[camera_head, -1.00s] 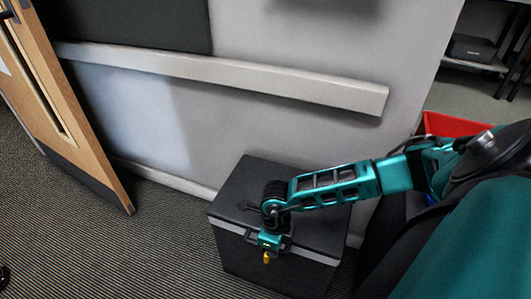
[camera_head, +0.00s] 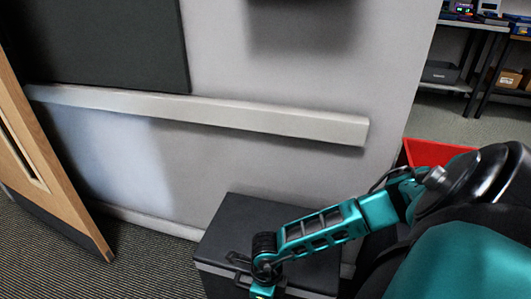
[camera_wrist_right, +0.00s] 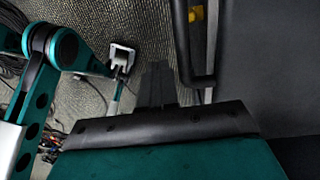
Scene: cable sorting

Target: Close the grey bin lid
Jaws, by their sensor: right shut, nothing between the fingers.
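The grey bin (camera_head: 214,282) stands against the wall in the head view, cut off by the bottom edge. Its dark lid (camera_head: 240,217) lies flat across the top and looks down; the front seam is partly hidden by my right arm. My right gripper (camera_head: 262,293) is at the bin's front edge, mostly cut off by the frame. The jaws are shut and empty. My left gripper is not seen in the head view.
A wooden door (camera_head: 40,170) stands at the left. A pale rail (camera_head: 200,110) runs along the wall above the bin. A red container (camera_head: 430,152) is behind my right shoulder. Shelves (camera_head: 470,60) stand at the far right. The carpet left of the bin is clear.

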